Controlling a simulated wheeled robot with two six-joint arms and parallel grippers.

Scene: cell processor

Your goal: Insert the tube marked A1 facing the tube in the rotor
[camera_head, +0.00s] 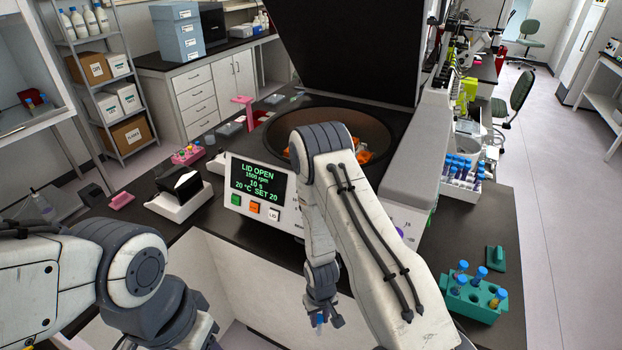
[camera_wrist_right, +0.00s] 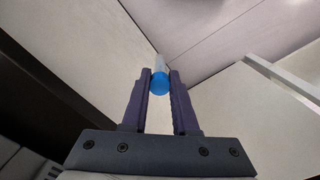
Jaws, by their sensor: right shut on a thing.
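My right gripper (camera_head: 322,308) hangs low in front of the centrifuge (camera_head: 262,195). It is shut on a blue-capped tube (camera_wrist_right: 160,82), whose cap sits between the two fingers in the wrist view. The tube also shows small below the fingers in the head view (camera_head: 320,320). Any mark on it cannot be read. The centrifuge lid (camera_head: 345,50) is up and its screen reads LID OPEN. Orange parts of the rotor (camera_head: 364,156) show in the bowl. My right arm hides most of the rotor, and no tube in it can be made out. My left arm is at lower left, its fingertips out of sight.
A white rack of tubes (camera_head: 462,180) is further back. A pink rack (camera_head: 187,155) and a black-and-white device (camera_head: 180,194) stand left of the centrifuge.

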